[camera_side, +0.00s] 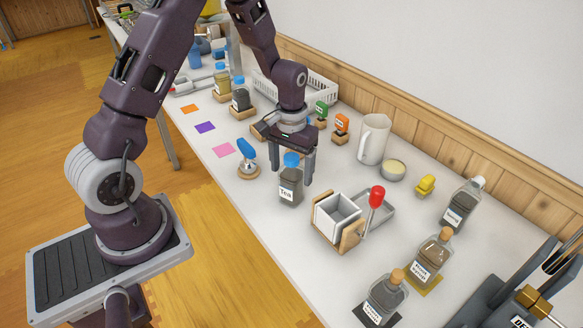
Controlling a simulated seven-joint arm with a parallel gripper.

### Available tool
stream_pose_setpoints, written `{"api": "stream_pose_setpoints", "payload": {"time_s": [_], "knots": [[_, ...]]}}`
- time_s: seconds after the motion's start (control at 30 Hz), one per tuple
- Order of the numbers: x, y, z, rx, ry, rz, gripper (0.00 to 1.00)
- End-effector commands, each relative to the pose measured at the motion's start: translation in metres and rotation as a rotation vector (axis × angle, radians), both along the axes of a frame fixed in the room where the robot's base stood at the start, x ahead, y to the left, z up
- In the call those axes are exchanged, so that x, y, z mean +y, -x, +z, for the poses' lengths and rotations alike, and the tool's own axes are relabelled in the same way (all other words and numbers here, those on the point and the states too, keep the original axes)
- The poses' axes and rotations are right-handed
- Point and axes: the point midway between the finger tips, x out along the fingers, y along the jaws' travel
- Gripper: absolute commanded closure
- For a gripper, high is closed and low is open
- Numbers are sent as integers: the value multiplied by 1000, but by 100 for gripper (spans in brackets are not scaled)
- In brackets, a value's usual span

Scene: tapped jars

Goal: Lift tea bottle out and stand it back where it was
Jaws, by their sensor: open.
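The tea bottle (290,187) is a dark grey jar with a blue cap and a white label reading "Tea". It stands upright near the front edge of the white table. My gripper (295,168) points down at the bottle, with its fingers about the height of the cap and upper body. The fingers are apart. I cannot tell whether either touches the bottle.
A blue-handled stamp (246,158) stands left of the bottle. A white box with a red-knobbed lever (376,197) is close on the right. A white mug (374,139) stands behind. Corked bottles (432,261) stand at the front right. Coloured squares (205,128) lie at left.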

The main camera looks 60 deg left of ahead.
Motion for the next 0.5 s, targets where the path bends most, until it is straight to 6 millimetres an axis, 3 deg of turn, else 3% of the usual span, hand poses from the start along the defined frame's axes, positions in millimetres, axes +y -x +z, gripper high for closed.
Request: {"api": "stream_pose_setpoints", "payload": {"time_s": [0.5], "knots": [[0, -1, 16, -2, -1, 0, 24]]}}
